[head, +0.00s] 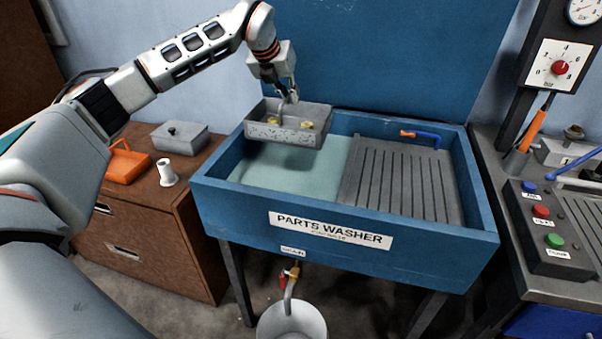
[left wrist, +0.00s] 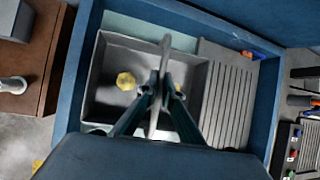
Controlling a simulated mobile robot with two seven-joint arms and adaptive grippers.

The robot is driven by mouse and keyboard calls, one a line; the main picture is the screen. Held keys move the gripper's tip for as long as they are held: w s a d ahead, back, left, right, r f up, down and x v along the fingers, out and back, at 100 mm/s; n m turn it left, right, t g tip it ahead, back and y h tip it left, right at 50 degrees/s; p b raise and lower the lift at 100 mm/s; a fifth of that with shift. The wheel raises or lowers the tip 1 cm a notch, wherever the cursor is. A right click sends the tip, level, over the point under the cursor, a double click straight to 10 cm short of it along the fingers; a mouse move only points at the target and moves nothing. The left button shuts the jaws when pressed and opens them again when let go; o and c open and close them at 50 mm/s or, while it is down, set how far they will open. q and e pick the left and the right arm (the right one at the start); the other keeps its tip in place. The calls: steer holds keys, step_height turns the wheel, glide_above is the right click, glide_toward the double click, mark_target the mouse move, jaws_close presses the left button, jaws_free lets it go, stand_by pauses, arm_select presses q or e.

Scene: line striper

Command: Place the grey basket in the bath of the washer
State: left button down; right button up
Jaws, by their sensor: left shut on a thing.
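The grey basket (head: 287,133) hangs from my left gripper (head: 288,94) above the left part of the blue parts washer (head: 345,241). Small yellow pieces lie in the basket. The pale bath (head: 310,171) lies beneath it, and the basket looks roughly level and apart from the liquid. In the left wrist view, my left gripper (left wrist: 160,92) is shut on the basket's upright handle, with the basket (left wrist: 112,55) around and below the fingers. Part of the basket's inside is hidden by the fingers. My right gripper is in neither view.
A ribbed grey drainboard (head: 402,180) fills the washer's right side, with a blue-and-orange tool (head: 422,136) at its back. A bucket (head: 291,320) stands below.

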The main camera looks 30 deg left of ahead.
arm_select(q)
steer(key=shift+w, duration=0.25)
steer(key=shift+f, duration=0.3)
step_height(320, 180, down, 19)
steer(key=b, duration=0.1)
steer(key=c, duration=2.5)
jaws_free()
steer(key=shift+f, duration=0.2)
steer(key=shift+o, duration=1.3)
